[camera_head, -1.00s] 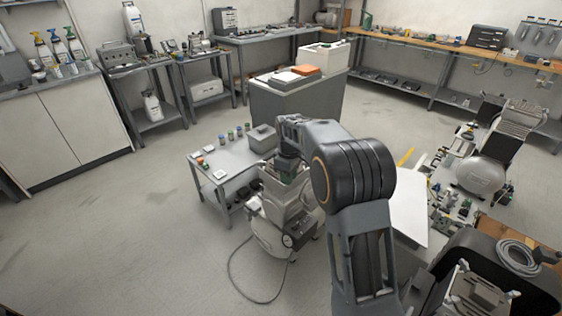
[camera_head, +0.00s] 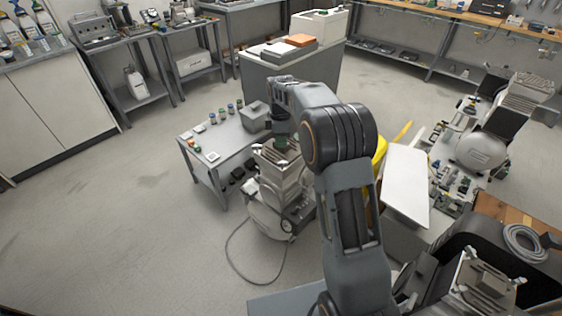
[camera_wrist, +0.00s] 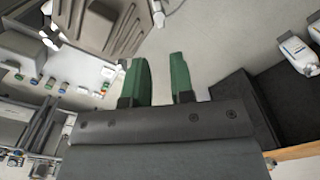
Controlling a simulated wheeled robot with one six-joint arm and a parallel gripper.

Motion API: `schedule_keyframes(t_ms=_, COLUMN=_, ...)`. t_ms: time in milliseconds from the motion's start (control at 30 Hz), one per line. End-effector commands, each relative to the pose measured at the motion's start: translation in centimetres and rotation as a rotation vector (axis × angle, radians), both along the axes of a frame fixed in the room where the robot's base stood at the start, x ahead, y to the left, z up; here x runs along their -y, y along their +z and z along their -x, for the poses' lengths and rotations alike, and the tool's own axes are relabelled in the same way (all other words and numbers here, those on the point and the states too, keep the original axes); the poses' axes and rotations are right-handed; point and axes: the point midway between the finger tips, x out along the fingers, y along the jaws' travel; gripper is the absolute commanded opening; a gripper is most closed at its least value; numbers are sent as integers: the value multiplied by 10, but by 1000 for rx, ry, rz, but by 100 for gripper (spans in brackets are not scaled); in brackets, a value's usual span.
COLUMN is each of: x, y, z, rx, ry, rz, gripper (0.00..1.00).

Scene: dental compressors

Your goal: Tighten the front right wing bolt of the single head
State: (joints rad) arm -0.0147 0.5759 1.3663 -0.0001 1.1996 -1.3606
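A compressor with a single grey finned head (camera_head: 280,175) stands on the floor in the head view, its pale tank (camera_head: 268,222) below. My gripper (camera_head: 284,143) is over the top of this head, partly hidden by my arm. In the wrist view, the two green fingers of my gripper (camera_wrist: 160,78) are apart, with only floor between their tips. Grey finned metal (camera_wrist: 105,25), which looks like the head, fills the upper left there, beyond the fingers.
A low grey table (camera_head: 220,148) with small jars and a grey box (camera_head: 255,116) stands close behind the compressor. A white panel (camera_head: 405,187) and a second compressor (camera_head: 482,150) are to the right. A cable (camera_head: 236,262) lies on the floor. Floor at left is clear.

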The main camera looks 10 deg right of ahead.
Motion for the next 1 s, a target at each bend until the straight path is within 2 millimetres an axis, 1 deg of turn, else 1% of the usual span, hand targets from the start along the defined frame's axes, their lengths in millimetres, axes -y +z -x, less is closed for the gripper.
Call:
schedule_keyframes(t_ms=33, x=0, y=-12, z=0, rx=-4, ry=0, rz=0, gripper=22)
schedule_keyframes(t_ms=200, x=-1, y=-46, z=1, rx=-4, ry=0, rz=0, gripper=22)
schedule_keyframes(t_ms=400, x=-1, y=-79, z=0, rx=-2, ry=0, rz=1, gripper=22)
schedule_keyframes(t_ms=500, x=-1, y=-90, z=0, rx=-2, ry=0, rz=0, gripper=22)
schedule_keyframes(t_ms=700, x=-1, y=-104, z=0, rx=-1, ry=-1, rz=0, gripper=22)
schedule_keyframes(t_ms=1000, x=-1, y=-107, z=0, rx=1, ry=-1, rz=0, gripper=22)
